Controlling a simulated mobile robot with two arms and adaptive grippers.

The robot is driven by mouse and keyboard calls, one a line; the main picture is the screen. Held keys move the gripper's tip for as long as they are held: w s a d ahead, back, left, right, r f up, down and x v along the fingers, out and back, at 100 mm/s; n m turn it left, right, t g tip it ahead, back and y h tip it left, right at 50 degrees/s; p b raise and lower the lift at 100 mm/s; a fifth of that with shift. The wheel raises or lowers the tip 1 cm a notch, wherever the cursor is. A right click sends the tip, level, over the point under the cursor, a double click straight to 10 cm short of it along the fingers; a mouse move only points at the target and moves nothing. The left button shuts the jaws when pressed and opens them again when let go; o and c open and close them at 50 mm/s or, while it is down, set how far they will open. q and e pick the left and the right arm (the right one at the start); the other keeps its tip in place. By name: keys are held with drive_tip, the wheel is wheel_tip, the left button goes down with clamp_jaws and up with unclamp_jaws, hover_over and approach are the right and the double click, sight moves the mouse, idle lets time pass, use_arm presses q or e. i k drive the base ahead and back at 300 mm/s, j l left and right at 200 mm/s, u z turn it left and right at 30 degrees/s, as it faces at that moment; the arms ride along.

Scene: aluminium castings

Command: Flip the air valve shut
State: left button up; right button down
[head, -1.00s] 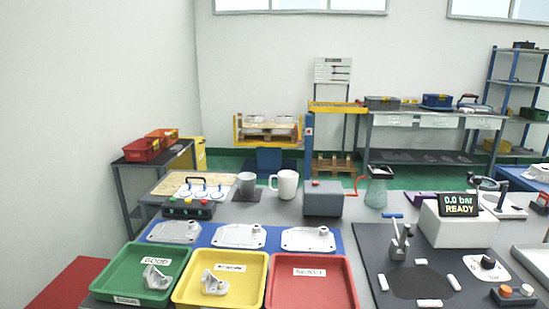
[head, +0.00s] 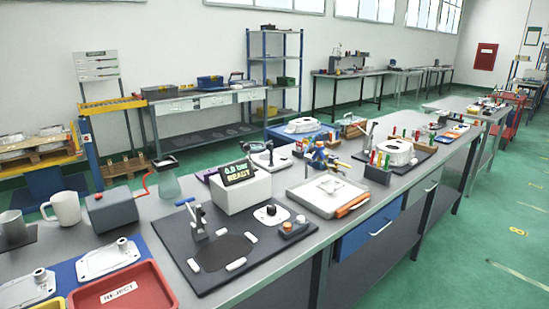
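No part is clearly marked as the air valve at this size. On the dark test mat (head: 180,246) is a white dial plate with a black knob (head: 271,210); its setting is too small to read. A small blue bar-shaped handle (head: 185,201) lies at the mat's back edge, beside the white display box (head: 240,194). The display (head: 239,173) reads 0.0 bar READY. An upright grey clamp with a lever (head: 196,220) stands on the mat's left part. Neither of my grippers is in view.
A button box (head: 294,228) stands at the mat's right side. A grey tray (head: 310,203) and tools are to the right. Green floor is open beyond the bench.

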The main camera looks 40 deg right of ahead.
sight(342, 164)
drive_tip(key=l+z, duration=0.15)
drive_tip(key=z, duration=0.35)
drive_tip(key=i+l+z, duration=0.1)
drive_tip(key=z, duration=0.35)
drive_tip(key=i+l+z, duration=0.7)
drive_tip(key=i, duration=0.35)
drive_tip(key=i+l+u, duration=0.15)
drive_tip(key=i+l, duration=0.15)
